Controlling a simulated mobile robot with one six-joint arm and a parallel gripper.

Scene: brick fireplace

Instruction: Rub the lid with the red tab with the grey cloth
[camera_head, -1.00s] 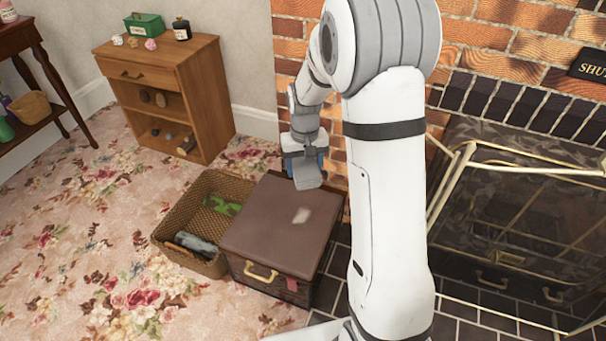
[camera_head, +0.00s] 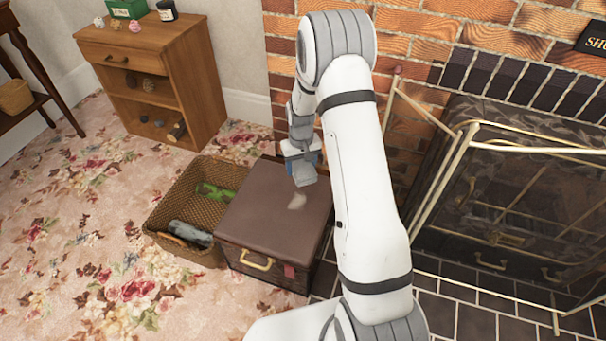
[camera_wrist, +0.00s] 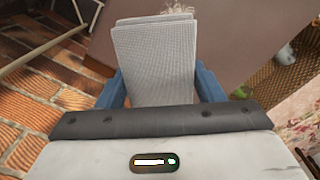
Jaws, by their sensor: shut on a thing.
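My gripper (camera_head: 302,165) is shut on the grey cloth (camera_head: 304,177), a flat, folded, woven pad. In the wrist view the cloth (camera_wrist: 155,60) sits between the blue fingers of my gripper (camera_wrist: 160,90). The brown lid (camera_head: 265,205) tops a dark chest with a brass handle; a red tab (camera_head: 289,271) hangs at its front. A pale smudge (camera_head: 298,201) marks the lid, just in front of the cloth. The cloth is over the lid's back right part; I cannot tell whether it touches. The lid (camera_wrist: 245,40) also fills the upper wrist view.
A wicker basket (camera_head: 170,215) with green and grey items stands left of the chest. A brass fire screen (camera_head: 480,135) and a dark chest (camera_head: 490,240) are at right. A brick wall (camera_head: 285,105) is behind. A wooden cabinet (camera_head: 195,85) stands at the back left.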

